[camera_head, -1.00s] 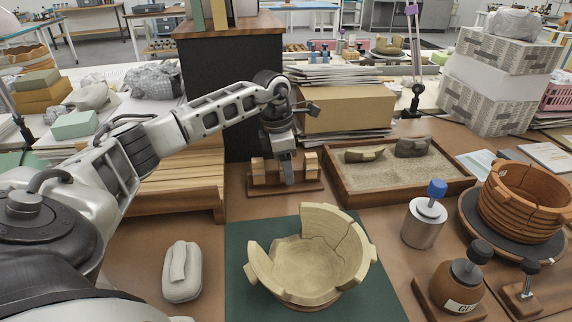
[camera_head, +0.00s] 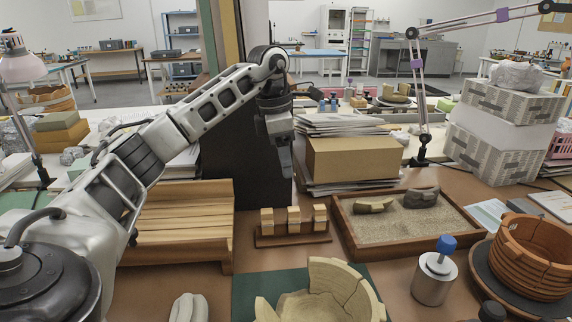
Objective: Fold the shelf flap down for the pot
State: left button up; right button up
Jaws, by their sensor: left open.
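A dark upright cabinet or panel (camera_head: 242,165) stands left of centre, partly behind my left arm. Upright green, tan and dark boards (camera_head: 229,30) rise above it; I cannot tell which part is the shelf flap. My left gripper (camera_head: 285,165) points down in front of the cabinet's right edge, above the small wooden blocks. It is open with nothing seen in it. A cream pot with a broken rim (camera_head: 345,287) sits at the bottom on a green mat (camera_head: 243,290), cut off by the frame. My right gripper is not in view.
A rack of wooden blocks (camera_head: 293,240) stands below the gripper. A sand tray (camera_head: 400,228) and cardboard box (camera_head: 352,158) are to the right. A slatted wooden stand (camera_head: 180,222) is left. A metal canister (camera_head: 434,280) and ridged brown pot (camera_head: 535,250) stand at right.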

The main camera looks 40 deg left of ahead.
aim_at(210, 249)
jog(key=k, duration=1.5)
